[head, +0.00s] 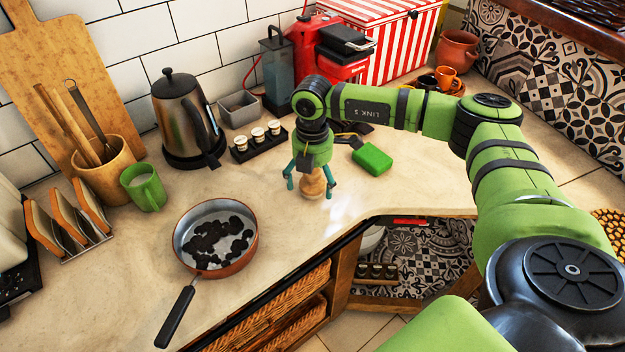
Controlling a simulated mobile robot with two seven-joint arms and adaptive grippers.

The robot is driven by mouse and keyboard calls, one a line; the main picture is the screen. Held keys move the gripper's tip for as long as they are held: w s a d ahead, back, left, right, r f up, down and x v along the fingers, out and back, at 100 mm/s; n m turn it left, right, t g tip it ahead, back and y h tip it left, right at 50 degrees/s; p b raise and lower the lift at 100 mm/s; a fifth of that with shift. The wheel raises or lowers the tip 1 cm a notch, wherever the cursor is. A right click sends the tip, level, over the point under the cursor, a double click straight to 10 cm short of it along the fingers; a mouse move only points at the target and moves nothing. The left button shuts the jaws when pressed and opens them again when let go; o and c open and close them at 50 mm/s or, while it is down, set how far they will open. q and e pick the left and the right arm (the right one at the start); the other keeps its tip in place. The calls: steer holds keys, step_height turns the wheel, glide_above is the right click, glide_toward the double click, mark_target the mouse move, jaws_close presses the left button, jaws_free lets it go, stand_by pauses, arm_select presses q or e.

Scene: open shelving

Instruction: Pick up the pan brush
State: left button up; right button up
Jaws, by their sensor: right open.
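The pan brush (313,182), with a round wooden knob, stands on the counter near its front edge. My right gripper (310,190) points down over it, with one teal finger on each side of the knob. The fingers are open, and I cannot tell whether they touch the brush. The gripper body hides the top of the brush. My left gripper is not in view.
A green sponge (372,159) lies right of the brush. A black tray (259,146) with small cups and a kettle (186,120) stand to the left. A pan (250,250) with dark residue sits front left. Bare counter (235,183) lies between the pan and kettle.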

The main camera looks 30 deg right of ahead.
mark_target(316, 171)
steer(key=c, duration=1.6)
steer(key=shift+c, duration=0.3)
steer(key=shift+r, duration=0.5)
steer(key=r+b, duration=0.1)
steer(key=r, duration=0.2)
steer(key=shift+s+d+r+b, duration=0.15)
steer(key=shift+s+r+b, duration=0.05)
steer(key=shift+s+b, duration=0.2)
arm_select(q)
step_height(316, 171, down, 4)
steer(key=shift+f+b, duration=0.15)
steer(key=shift+b, duration=1.1)
arm_select(e)
steer(key=s+d+r, duration=0.3)
steer(key=s+r, duration=0.3)
steer(key=s, duration=0.4)
steer(key=shift+s+r, duration=0.2)
steer(key=shift+r, duration=0.15)
steer(key=o, duration=0.6)
steer(key=shift+c, duration=0.3)
